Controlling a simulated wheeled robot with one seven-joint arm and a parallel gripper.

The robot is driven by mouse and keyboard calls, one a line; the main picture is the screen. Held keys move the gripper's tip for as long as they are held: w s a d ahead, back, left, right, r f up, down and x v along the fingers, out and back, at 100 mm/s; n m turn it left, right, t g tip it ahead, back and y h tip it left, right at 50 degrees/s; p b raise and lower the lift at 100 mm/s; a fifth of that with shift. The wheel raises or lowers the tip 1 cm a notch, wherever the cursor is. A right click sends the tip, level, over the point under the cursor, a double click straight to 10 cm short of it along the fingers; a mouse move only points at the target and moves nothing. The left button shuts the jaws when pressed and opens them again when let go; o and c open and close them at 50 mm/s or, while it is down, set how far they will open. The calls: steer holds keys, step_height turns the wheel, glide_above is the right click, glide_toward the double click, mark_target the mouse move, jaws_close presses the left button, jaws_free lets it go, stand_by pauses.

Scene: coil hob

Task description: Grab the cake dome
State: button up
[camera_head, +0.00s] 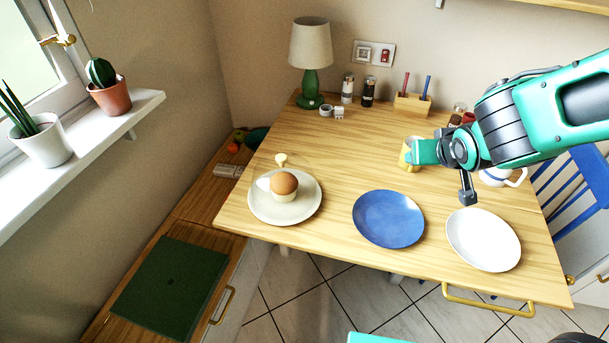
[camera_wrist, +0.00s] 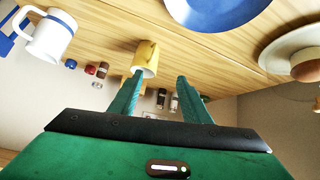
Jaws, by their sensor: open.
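A small pale knob (camera_head: 281,160) shows just above a round cream plate (camera_head: 262,212) on the left of the table in the head view. It looks like the handle of a clear cake dome, but I cannot make out the dome's wall. A brown rounded thing (camera_head: 284,183) on a pale base sits on the plate. The plate also shows at the right edge of the wrist view (camera_wrist: 277,55). My gripper (camera_head: 411,150) is open and empty, well right of the plate. In the wrist view its two fingers (camera_wrist: 160,82) are spread, with a yellow mug beyond them.
The yellow mug (camera_wrist: 147,57) is close to my fingers. A blue plate (camera_head: 388,218) and a white plate (camera_head: 483,240) lie along the table front. A lamp (camera_head: 310,60), two shakers and a pen block (camera_head: 411,104) stand at the back. The middle of the table is clear.

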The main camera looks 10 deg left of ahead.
steer(key=a+n+t+y, duration=0.1)
steer(key=a+n+y, duration=0.2)
steer(key=a, duration=1.1)
steer(key=n+y, duration=0.3)
steer(key=y, duration=0.2)
glide_toward(282, 157)
steer(key=x, duration=0.3)
steer(key=shift+w+f, duration=0.3)
steer(key=shift+w, duration=0.1)
steer(key=x, duration=0.4)
steer(key=shift+a, duration=0.3)
steer(key=shift+x, duration=3.1)
jaws_close()
